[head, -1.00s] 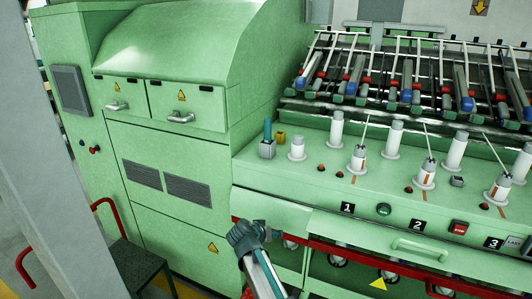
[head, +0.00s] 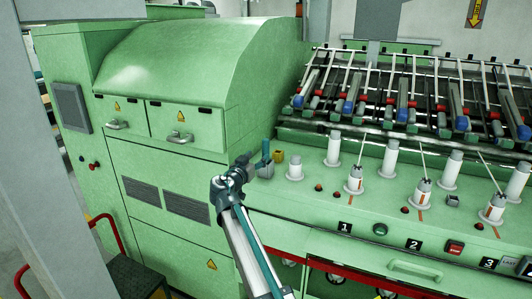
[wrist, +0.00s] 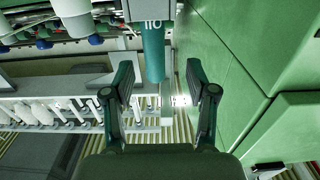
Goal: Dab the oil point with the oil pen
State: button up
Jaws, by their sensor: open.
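The oil pen (head: 266,149) is a teal upright cylinder in a small grey holder (head: 265,170) at the left end of the green console. In the wrist view the oil pen (wrist: 153,52) shows white lettering, upside down, between the two fingertips in the picture. My gripper (head: 246,164) is just left of the pen in the head view. In the wrist view my gripper (wrist: 161,72) is open and empty, with gaps on both sides of the pen. I cannot tell which spot is the oil point.
A small yellow block (head: 279,156) stands right behind the pen holder. A white post (head: 295,165) is close on its right, with several more posts along the console (head: 325,200). The green cabinet (head: 245,110) rises close to the left.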

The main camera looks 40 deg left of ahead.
aim_at(264, 152)
jog(key=p+x, duration=0.2)
jog(key=x, duration=0.3)
jog(key=shift+w+d+r+p, duration=0.1)
jog(key=shift+w+d+p, duration=0.1)
jog(key=shift+d+p, duration=0.15)
jog(key=shift+w+a+f, duration=0.15)
jog(key=shift+w+f, duration=0.05)
jog(key=shift+w, duration=0.35)
grip_shut()
